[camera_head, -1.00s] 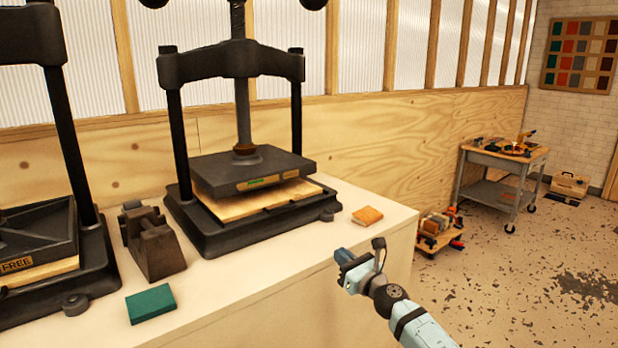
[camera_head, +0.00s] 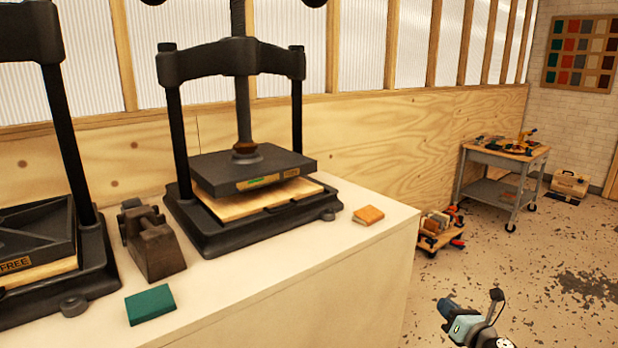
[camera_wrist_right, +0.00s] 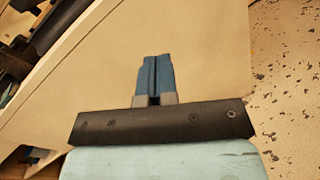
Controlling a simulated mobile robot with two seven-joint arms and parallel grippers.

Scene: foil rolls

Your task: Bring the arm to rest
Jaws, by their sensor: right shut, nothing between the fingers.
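My right gripper (camera_head: 447,308) is at the lower right of the head view, over the floor to the right of the bench. Its blue fingers (camera_wrist_right: 155,78) are together with nothing between them in the right wrist view. The gripper is apart from the bench and from everything on it. My left gripper is in neither view.
The pale bench (camera_head: 370,262) bears a black press (camera_head: 255,175), another press (camera_head: 40,245) at left, a dark metal block (camera_head: 157,250), a green block (camera_head: 150,305) and an orange block (camera_head: 368,215). A cart (camera_head: 503,165) and a low dolly (camera_head: 437,235) stand right.

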